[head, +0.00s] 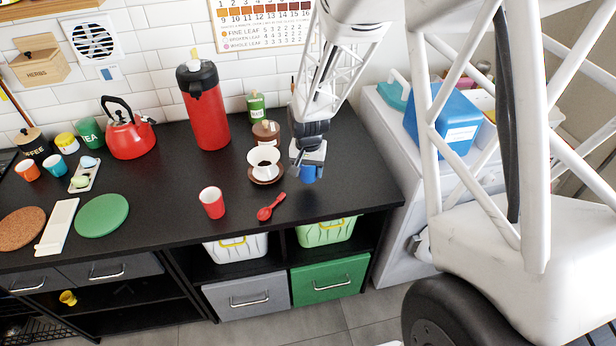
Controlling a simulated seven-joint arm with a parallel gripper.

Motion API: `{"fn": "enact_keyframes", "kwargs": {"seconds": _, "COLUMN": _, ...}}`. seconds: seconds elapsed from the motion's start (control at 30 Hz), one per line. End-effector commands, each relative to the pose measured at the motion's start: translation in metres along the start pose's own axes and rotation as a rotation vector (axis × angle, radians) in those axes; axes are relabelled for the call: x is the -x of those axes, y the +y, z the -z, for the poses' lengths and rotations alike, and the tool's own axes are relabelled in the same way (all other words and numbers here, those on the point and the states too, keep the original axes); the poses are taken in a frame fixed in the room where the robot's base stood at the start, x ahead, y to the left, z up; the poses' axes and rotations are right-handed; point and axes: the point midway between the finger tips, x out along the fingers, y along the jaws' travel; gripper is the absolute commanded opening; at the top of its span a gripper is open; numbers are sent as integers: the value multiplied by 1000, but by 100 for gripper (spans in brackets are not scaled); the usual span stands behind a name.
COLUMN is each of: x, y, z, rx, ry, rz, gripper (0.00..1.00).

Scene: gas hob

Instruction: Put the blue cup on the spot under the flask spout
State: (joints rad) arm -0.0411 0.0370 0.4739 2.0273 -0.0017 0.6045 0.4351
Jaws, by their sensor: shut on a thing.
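The blue cup (308,174) is between the fingers of my gripper (308,162), at the right part of the black counter. My gripper points down and is shut on the cup; its fingers and wrist hide the cup's upper part. I cannot tell whether the cup touches the counter. The flask (210,118) is red with a black top and stands upright near the back wall, left of my gripper. Its black spout (195,90) faces the front left. The counter below the spout looks bare, with no mark that I can make out.
A white cup-shaped dripper (264,159) on a brown saucer stands between flask and gripper, with brown and green jars behind. A red kettle (130,138) stands left of the flask.

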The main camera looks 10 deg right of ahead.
Motion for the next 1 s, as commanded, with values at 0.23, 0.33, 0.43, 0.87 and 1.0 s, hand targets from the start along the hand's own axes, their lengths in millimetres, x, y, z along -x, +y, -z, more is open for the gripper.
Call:
{"fn": "enact_keyframes", "kwargs": {"seconds": 0.23, "x": 0, "y": 0, "z": 1, "rx": 0, "ry": 1, "rz": 0, "gripper": 36}}
{"fn": "enact_keyframes", "kwargs": {"seconds": 0.33, "x": -1, "y": 0, "z": 1, "rx": 0, "ry": 0, "rz": 0, "gripper": 36}}
{"fn": "enact_keyframes", "kwargs": {"seconds": 0.43, "x": -6, "y": 0, "z": 1, "rx": 0, "ry": 0, "rz": 0, "gripper": 36}}
{"fn": "enact_keyframes", "kwargs": {"seconds": 0.87, "x": -35, "y": 0, "z": 0, "rx": 0, "ry": 1, "rz": 0, "gripper": 36}}
{"fn": "enact_keyframes", "kwargs": {"seconds": 1.0, "x": -35, "y": 0, "z": 1, "rx": 0, "ry": 1, "rz": 0, "gripper": 36}}
